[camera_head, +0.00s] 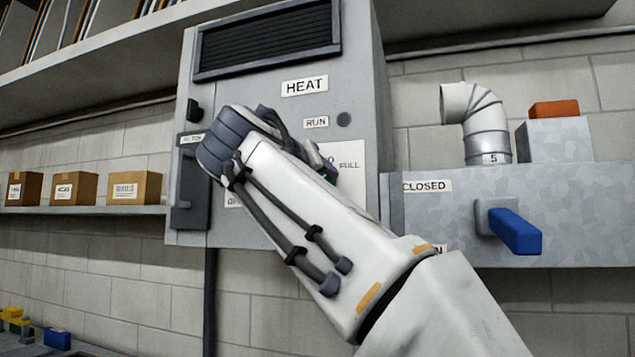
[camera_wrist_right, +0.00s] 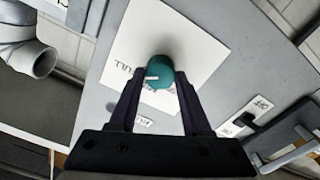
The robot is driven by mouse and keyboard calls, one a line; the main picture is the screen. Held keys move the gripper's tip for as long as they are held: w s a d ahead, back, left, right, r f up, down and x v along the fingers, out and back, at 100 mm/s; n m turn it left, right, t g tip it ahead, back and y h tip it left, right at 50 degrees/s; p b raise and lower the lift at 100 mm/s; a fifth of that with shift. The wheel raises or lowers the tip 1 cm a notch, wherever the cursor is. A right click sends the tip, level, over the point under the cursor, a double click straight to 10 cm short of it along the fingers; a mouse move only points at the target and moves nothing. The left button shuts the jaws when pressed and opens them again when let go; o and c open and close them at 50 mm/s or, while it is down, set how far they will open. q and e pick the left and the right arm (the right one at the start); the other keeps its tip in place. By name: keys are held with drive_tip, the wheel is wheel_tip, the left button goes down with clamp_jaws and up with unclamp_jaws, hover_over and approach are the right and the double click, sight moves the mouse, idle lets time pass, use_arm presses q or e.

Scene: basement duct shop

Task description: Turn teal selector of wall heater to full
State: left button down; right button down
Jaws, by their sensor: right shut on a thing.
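The wall heater (camera_head: 358,95) is a grey cabinet with a HEAT label and a dark louvre. Its teal selector (camera_wrist_right: 160,68) is a round knob on a white plate (camera_wrist_right: 200,40). The knob's white mark points left in the wrist view, toward the side with the FULL lettering (camera_wrist_right: 130,72). My right gripper (camera_wrist_right: 160,76) is shut on the knob, one finger on each side. In the head view my right arm and wrist hide most of the plate and nearly all of the knob; FULL (camera_head: 349,166) shows at the right. My left gripper is not in view.
To the right, a grey box with a blue handle (camera_head: 515,231) stands beside the heater, with a bent duct (camera_head: 478,115) and an orange block (camera_head: 554,109) above. A dark lever (camera_head: 187,190) is on the heater's left side. Several cardboard boxes (camera_head: 75,188) sit on a left shelf.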

drive_tip(key=shift+f+m, duration=0.1)
drive_tip(key=shift+m, duration=0.4)
drive_tip(key=shift+c, duration=1.8)
unclamp_jaws()
drive_tip(key=shift+s, duration=0.1)
drive_tip(key=b+v, duration=0.2)
drive_tip(key=v, duration=0.8)
drive_tip(key=shift+s, duration=0.1)
